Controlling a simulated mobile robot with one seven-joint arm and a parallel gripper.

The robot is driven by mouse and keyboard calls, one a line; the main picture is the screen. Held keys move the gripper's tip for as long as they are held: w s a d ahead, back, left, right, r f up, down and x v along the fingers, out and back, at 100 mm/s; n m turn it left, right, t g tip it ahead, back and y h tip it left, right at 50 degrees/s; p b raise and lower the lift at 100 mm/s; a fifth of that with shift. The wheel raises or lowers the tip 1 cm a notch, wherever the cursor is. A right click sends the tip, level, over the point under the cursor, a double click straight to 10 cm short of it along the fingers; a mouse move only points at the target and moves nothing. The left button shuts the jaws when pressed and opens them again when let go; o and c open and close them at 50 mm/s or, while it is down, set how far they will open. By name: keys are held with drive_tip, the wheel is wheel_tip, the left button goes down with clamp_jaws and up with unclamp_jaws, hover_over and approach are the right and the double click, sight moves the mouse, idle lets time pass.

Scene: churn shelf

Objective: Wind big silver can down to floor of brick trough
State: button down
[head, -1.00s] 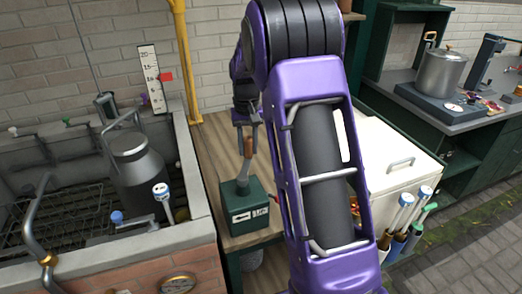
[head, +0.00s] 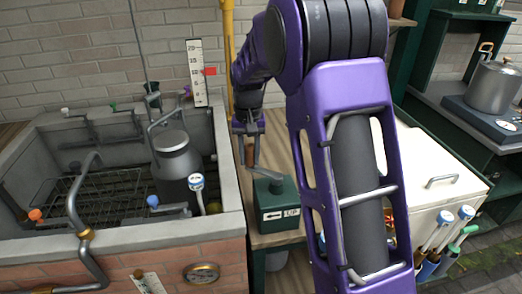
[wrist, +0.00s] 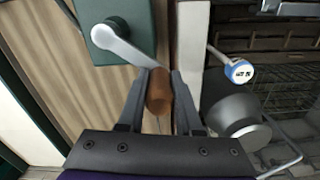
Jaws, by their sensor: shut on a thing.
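The big silver can (head: 176,166) is upright inside the brick trough (head: 130,236), under a thin cable, with its bail raised. Its bottom is hidden, so I cannot tell whether it touches the floor. A green winch box (head: 277,207) with an arrow label stands right of the trough. My gripper (head: 248,128) is over the box's crank and shut on its brown wooden handle. In the wrist view my gripper (wrist: 159,76) has the handle (wrist: 158,96) between its fingers, and the metal crank arm (wrist: 128,44) runs to the box. The can (wrist: 238,112) shows at right.
A white scale (head: 198,90) with a red pointer (head: 210,71) stands behind the trough, the pointer near mid-scale. A yellow pipe (head: 228,50) rises behind my gripper. A white chest (head: 428,155) stands at right.

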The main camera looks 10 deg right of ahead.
drive_tip(key=s+d+b, duration=0.2)
drive_tip(key=s+d, duration=0.1)
drive_tip(key=s, duration=0.9)
drive_tip(key=w+d+p, duration=0.1)
drive_tip(key=w+d, duration=0.2)
drive_tip(key=d, duration=0.8)
drive_tip(key=shift+w+d, duration=0.15)
drive_tip(key=shift+w, duration=0.05)
drive_tip(key=c, duration=0.5)
unclamp_jaws()
drive_tip(key=shift+s, duration=0.1)
drive_tip(key=shift+r, duration=0.1)
